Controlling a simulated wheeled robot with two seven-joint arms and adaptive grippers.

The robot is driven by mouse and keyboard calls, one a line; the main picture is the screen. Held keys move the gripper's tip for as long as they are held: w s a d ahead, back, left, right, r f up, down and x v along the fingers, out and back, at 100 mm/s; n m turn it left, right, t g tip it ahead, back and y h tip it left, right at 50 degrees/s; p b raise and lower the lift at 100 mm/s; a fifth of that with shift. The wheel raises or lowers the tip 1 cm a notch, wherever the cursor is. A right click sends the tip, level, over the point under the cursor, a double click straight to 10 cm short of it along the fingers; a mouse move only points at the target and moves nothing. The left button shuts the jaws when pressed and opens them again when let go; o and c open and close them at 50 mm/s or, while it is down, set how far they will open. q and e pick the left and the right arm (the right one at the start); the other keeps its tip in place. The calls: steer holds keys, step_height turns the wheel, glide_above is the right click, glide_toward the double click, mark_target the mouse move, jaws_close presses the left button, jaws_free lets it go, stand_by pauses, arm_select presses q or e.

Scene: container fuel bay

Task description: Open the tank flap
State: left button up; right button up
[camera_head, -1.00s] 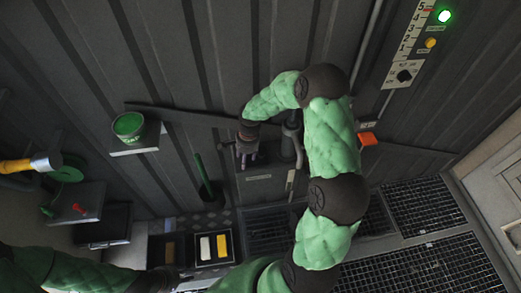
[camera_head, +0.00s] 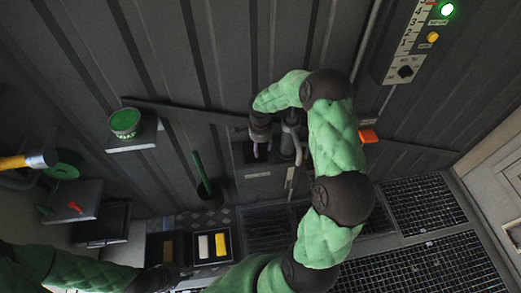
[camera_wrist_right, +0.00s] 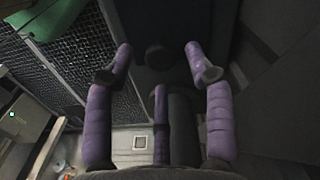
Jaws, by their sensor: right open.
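The tank flap appears to be the dark panel (camera_head: 240,160) low on the ribbed wall, with a small label plate below it; my right gripper partly covers it. My right gripper (camera_head: 260,152) points down in front of this panel. In the right wrist view my right gripper (camera_wrist_right: 157,58) is open, its purple fingers spread apart. A dark round knob (camera_wrist_right: 158,57) on a dark surface shows between the fingertips, and they look apart from it. My left arm lies at the lower left of the head view; its gripper (camera_head: 185,272) is small and dark there, and its jaws are unclear.
A dark pipe with a lever (camera_head: 291,178) stands close right of my right gripper. A green can (camera_head: 125,122) sits on a wall shelf. A green-handled tool in a holder (camera_head: 204,175) hangs left of the panel. Sponges in trays (camera_head: 222,244) and floor grating lie below.

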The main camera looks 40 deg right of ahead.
steer(key=shift+f, duration=0.8)
steer(key=shift+c, duration=0.3)
